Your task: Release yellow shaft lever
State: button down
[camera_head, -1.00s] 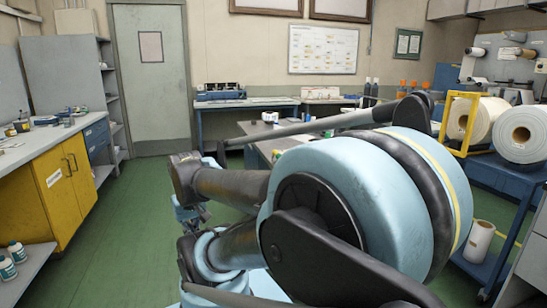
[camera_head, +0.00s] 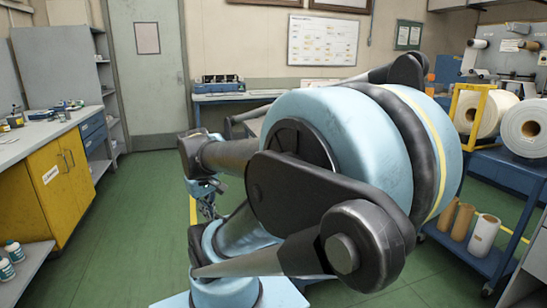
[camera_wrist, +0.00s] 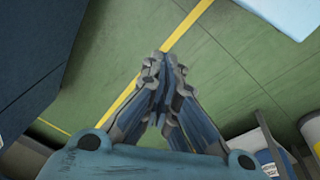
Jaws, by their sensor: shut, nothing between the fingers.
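The yellow shaft lever cannot be made out in either view. A machine (camera_head: 512,60) with small rolls on its upright face stands at the right back of the head view; it may carry the lever, but I cannot tell. My gripper (camera_wrist: 163,62) is shut and empty in the wrist view, its fingertips together above the green floor. In the head view my gripper (camera_head: 207,200) shows small, hanging left of my large blue arm joint, apart from any furniture. My arm hides the middle of the room.
A blue cart (camera_head: 500,168) with white rolls in a yellow frame (camera_head: 461,92) stands at right. Smaller rolls (camera_head: 485,235) sit on its lower shelf. A yellow cabinet (camera_head: 62,185) stands at left. A bench (camera_head: 240,99) stands at the back. The green floor (camera_head: 135,225) between is clear.

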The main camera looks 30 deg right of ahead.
jog(key=w+d+r+n+g+h, duration=0.3)
jog(key=w+d+n, duration=0.4)
jog(key=w+d, duration=0.5)
jog(key=w+d+r+n+g+h, duration=0.4)
jog(key=w+d+r+n+h, duration=0.2)
jog(key=w+d, duration=0.7)
jog(key=d+n+h, duration=0.1)
jog(key=d+n, duration=0.1)
jog(key=d, duration=0.2)
jog(key=shift+w+d+r+n, duration=0.2)
jog(key=shift+w+d+n, duration=0.1)
jog(key=shift+d, duration=0.1)
jog(key=x, duration=1)
jog(key=shift+s, duration=0.1)
